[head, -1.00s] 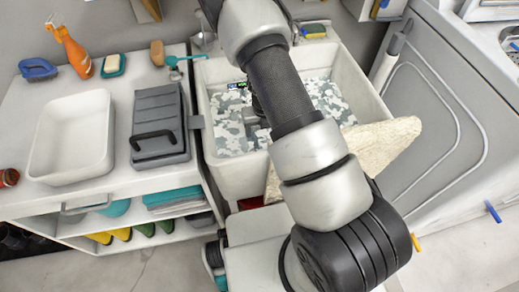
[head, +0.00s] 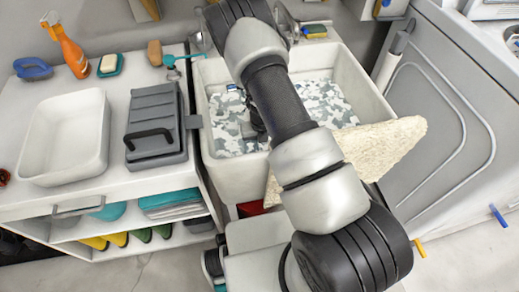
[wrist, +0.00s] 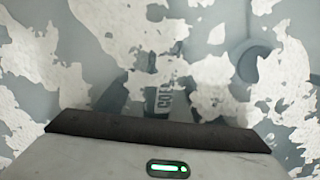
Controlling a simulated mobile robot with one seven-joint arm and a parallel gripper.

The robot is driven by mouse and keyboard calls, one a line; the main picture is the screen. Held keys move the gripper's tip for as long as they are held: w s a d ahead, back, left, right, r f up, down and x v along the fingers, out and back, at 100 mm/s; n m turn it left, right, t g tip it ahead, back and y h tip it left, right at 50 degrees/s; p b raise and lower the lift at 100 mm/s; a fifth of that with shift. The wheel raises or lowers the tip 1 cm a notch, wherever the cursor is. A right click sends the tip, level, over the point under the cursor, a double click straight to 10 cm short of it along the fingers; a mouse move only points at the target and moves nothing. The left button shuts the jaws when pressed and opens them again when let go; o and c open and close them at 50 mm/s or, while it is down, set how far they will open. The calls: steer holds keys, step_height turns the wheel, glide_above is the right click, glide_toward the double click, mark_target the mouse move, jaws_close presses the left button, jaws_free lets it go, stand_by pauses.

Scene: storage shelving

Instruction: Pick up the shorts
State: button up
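The shorts (head: 315,98) are grey, white and pale blue camouflage cloth, spread inside the white sink basin (head: 372,92). In the wrist view the cloth (wrist: 215,75) fills nearly the whole picture, close to my gripper (wrist: 158,100). In the head view my arm crosses over the basin and hides the middle of the cloth. Dark parts of my gripper (head: 257,118) show beside the arm, down at the cloth. The fingertips are not clear in either view, so I cannot tell whether they are open or shut or touch cloth.
A cream fluffy cloth (head: 385,147) hangs over the basin's front right. The counter at left holds a white tray (head: 62,140), a grey case (head: 155,130) and an orange spray bottle (head: 70,52). A grey panel (head: 440,100) stands at right.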

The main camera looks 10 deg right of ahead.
mark_target(259, 146)
steer(key=c, duration=1.2)
step_height(259, 146, up, 10)
steer(key=p, duration=0.3)
steer(key=shift+p, duration=0.35)
